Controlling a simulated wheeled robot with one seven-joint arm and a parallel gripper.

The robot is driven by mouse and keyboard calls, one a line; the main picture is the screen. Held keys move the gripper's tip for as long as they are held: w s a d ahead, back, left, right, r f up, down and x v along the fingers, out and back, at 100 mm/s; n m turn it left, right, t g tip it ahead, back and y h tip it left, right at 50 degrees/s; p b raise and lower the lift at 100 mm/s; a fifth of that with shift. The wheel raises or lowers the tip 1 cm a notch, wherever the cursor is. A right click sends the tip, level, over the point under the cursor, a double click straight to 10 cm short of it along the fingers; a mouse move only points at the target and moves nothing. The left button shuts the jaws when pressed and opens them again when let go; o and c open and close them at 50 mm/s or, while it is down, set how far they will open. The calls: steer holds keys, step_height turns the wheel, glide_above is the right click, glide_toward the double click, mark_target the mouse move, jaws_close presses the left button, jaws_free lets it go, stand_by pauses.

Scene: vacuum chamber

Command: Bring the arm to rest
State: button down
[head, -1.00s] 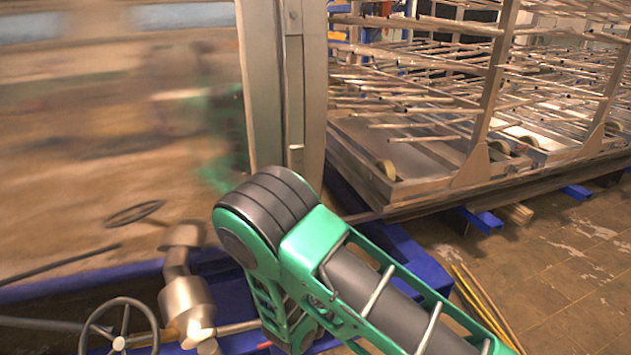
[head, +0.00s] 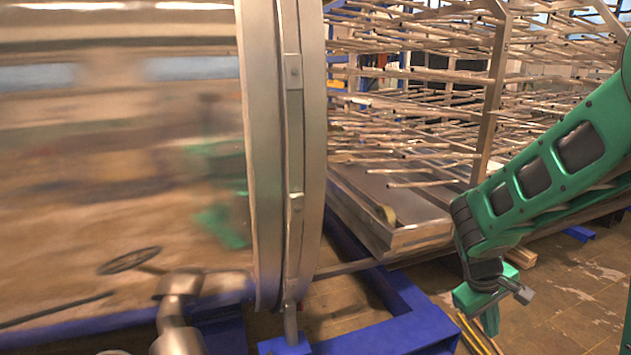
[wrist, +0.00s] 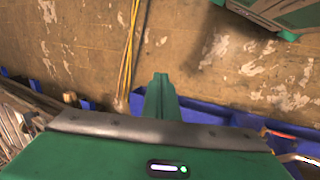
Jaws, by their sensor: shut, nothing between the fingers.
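My green arm reaches in from the right edge of the head view and bends down at a dark joint. My gripper (head: 490,303) hangs at its lower end, low above the tiled floor and to the right of the blue frame. In the wrist view the green fingers (wrist: 160,95) are together, with nothing between them. They point toward the floor and blue beams. Nothing is seen touching the gripper.
The shiny chamber cylinder (head: 120,180) with its metal flange (head: 290,150) fills the left. Blue frame beams (head: 400,315) lie below it. A rack of metal rods (head: 420,120) stands behind. Yellow rods (wrist: 130,45) lie on the tiled floor (head: 575,300).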

steer(key=s+d+r+m+y, duration=0.1)
steer(key=s+r+m, duration=0.3)
steer(key=s, duration=0.7)
steer(key=s+d+r+m+y, duration=0.1)
steer(key=s+r+m+y, duration=0.2)
steer(key=s, duration=0.8)
step_height(320, 180, up, 3)
steer(key=m, duration=0.2)
steer(key=shift+d+f+m+g+y, duration=0.2)
steer(key=shift+d+m+g+y, duration=0.1)
steer(key=shift+g+y, duration=0.1)
steer(key=shift+s, duration=0.15)
